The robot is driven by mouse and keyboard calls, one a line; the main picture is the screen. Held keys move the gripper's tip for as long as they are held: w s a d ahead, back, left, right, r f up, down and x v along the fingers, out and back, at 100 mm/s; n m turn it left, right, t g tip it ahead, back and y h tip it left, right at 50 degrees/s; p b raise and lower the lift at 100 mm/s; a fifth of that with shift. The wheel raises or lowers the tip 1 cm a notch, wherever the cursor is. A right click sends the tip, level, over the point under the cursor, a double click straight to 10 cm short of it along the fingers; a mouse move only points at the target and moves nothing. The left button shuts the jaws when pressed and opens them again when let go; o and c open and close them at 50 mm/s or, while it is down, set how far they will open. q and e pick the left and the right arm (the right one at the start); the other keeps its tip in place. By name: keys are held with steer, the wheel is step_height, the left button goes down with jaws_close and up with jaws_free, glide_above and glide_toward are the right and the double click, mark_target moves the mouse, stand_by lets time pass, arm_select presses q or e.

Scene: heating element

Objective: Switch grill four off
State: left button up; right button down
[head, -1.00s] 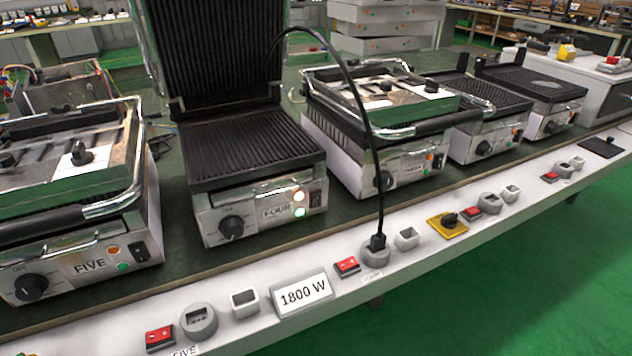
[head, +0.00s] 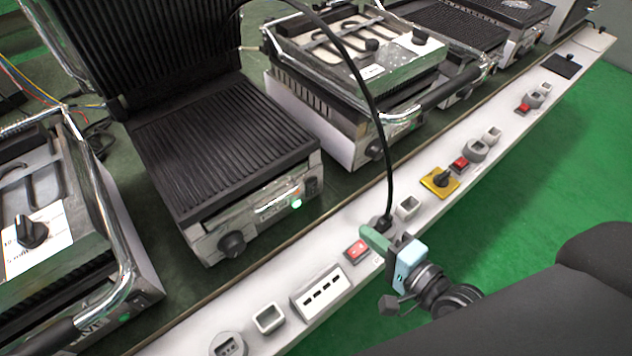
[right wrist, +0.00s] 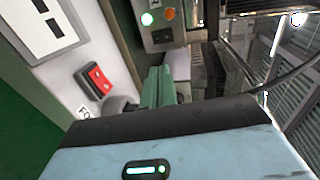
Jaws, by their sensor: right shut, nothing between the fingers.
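Grill four is the open grill with black ribbed plates (head: 225,150). Its front has a black knob (head: 232,245), a lit green lamp (head: 297,203) and a black switch (head: 312,187). The right wrist view shows the green lamp (right wrist: 147,19) glowing beside an orange lamp (right wrist: 169,14). A red switch (head: 357,250) is on the white rail in front of grill four; it also shows in the right wrist view (right wrist: 96,79). My right gripper (head: 366,234) is shut and empty, its green fingers just right of the red switch. Contact is unclear. My left gripper is not in view.
A black cable (head: 380,125) runs down to a plug (head: 382,222) in the rail socket, close behind my right fingers. A white display box (head: 322,292) stands left of the red switch. A yellow switch (head: 440,181) sits farther right on the rail (head: 520,100).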

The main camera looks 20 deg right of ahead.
glide_toward(315, 186)
steer(key=x, duration=0.2)
steer(key=f+x, duration=0.1)
steer(key=x, duration=0.2)
steer(key=shift+w, duration=0.1)
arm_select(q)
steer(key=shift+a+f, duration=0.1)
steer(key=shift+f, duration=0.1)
arm_select(e)
steer(key=shift+w+a, duration=0.25)
steer(key=shift+w, duration=0.35)
steer(key=shift+r, duration=0.1)
steer(key=shift+w+a+r+p, duration=0.15)
steer(key=shift+w+r+p, duration=0.2)
steer(key=shift+p, duration=0.1)
steer(key=shift+f, duration=0.3)
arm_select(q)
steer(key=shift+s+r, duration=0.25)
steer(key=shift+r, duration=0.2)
arm_select(e)
steer(key=shift+s, duration=0.1)
